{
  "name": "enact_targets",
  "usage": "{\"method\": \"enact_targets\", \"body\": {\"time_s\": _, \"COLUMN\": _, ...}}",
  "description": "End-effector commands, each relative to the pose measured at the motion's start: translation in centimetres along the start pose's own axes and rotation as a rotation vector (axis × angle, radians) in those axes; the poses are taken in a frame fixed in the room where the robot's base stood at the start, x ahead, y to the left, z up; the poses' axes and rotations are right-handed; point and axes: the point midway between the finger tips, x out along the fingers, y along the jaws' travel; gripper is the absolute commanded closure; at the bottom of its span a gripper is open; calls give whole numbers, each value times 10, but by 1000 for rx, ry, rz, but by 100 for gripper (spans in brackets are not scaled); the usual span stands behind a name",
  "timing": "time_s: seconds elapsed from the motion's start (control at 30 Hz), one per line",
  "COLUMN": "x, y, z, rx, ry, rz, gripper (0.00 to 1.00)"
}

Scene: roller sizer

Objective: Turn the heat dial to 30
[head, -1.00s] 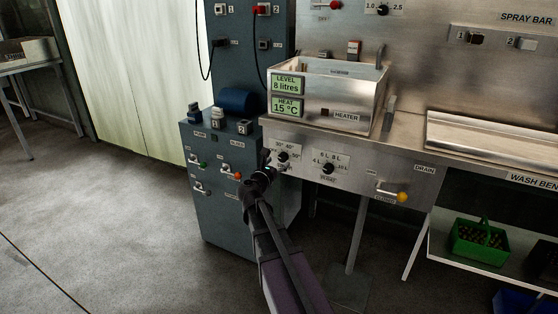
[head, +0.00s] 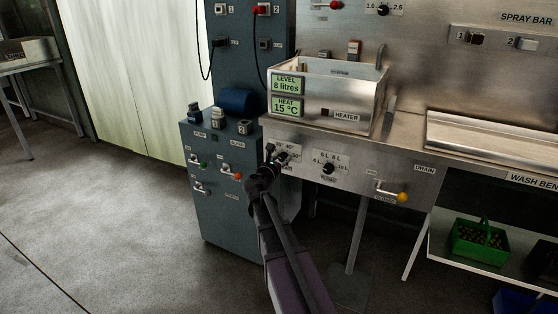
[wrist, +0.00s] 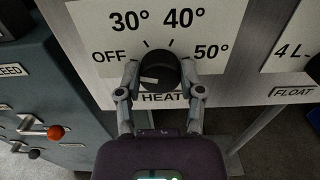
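The heat dial (wrist: 160,70) is a round black knob on a white plate marked OFF, 30°, 40° and 50°. Its white mark lies on the left, toward the OFF side. In the wrist view my gripper (wrist: 160,68) has one finger on each side of the dial, very close to its edges. The fingers look open around it; I cannot tell whether they touch it. In the head view my gripper (head: 278,156) is at the plate and covers much of the dial. The heat display (head: 286,107) reads 15 °C.
The float dial (head: 328,168) is to the right on the same panel, with a yellow-ended drain lever (head: 402,197) beyond it. A blue-grey cabinet (head: 222,212) with small levers stands close on the left. The floor at left is clear.

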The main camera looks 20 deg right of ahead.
Motion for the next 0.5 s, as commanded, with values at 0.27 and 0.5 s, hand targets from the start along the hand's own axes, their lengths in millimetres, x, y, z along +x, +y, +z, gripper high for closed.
{"method": "enact_targets", "body": {"time_s": 0.27, "x": 0, "y": 1, "z": 0, "rx": 10, "ry": -1, "rz": 0, "gripper": 98}}
{"method": "enact_targets", "body": {"time_s": 0.5, "x": 3, "y": 0, "z": 0, "rx": 79, "ry": -1, "rz": -2, "gripper": 98}}
